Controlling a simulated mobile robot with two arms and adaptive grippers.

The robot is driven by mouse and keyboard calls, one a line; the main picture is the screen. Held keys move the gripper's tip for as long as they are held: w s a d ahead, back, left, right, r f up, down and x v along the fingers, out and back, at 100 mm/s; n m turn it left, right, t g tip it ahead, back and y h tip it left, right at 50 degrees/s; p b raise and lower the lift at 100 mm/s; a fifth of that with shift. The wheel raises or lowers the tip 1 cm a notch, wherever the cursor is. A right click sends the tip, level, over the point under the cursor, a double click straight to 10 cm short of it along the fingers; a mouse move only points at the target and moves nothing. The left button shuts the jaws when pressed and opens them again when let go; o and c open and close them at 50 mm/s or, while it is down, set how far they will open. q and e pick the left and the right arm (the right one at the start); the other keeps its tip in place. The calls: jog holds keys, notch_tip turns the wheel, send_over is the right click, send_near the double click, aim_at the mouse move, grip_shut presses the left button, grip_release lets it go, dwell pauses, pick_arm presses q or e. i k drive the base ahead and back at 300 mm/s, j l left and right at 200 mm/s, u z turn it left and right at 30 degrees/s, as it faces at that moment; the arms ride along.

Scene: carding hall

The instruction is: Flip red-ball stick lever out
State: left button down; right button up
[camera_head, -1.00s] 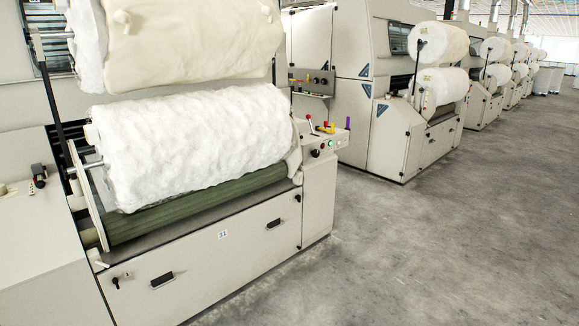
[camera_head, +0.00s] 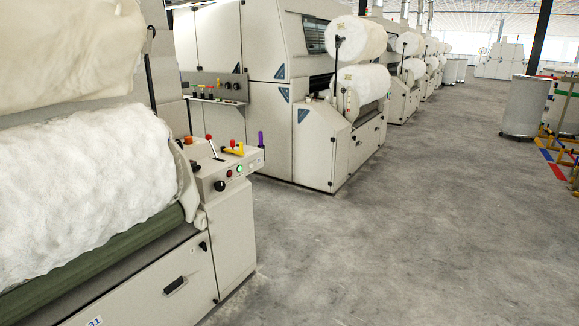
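The stick lever with a red ball (camera_head: 209,138) stands on top of the control box (camera_head: 222,172) at the right end of the near carding machine. Its thin metal stick slants down to the right from the ball to the box top. Beside it are an orange knob (camera_head: 188,140), a red-and-yellow handle (camera_head: 234,149) and a purple upright piece (camera_head: 261,139). The box front carries a dark knob and a green button (camera_head: 239,169). Neither of my grippers shows in the head view.
White fibre rolls (camera_head: 85,185) lie on the near machine at the left, above a green roller (camera_head: 95,262). More machines (camera_head: 320,135) line up behind. Grey floor (camera_head: 400,240) is open at the right, with cylindrical cans (camera_head: 525,105) farther off.

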aim_at(208, 136)
jog(key=i, duration=0.9)
jog(key=i+u, duration=0.1)
jog(key=i, duration=0.75)
jog(key=i+l, duration=0.15)
jog(key=i, duration=0.75)
jog(key=i+u, duration=0.15)
jog(key=i, duration=0.2)
jog(key=i+l+u, duration=0.15)
jog(key=i, duration=0.2)
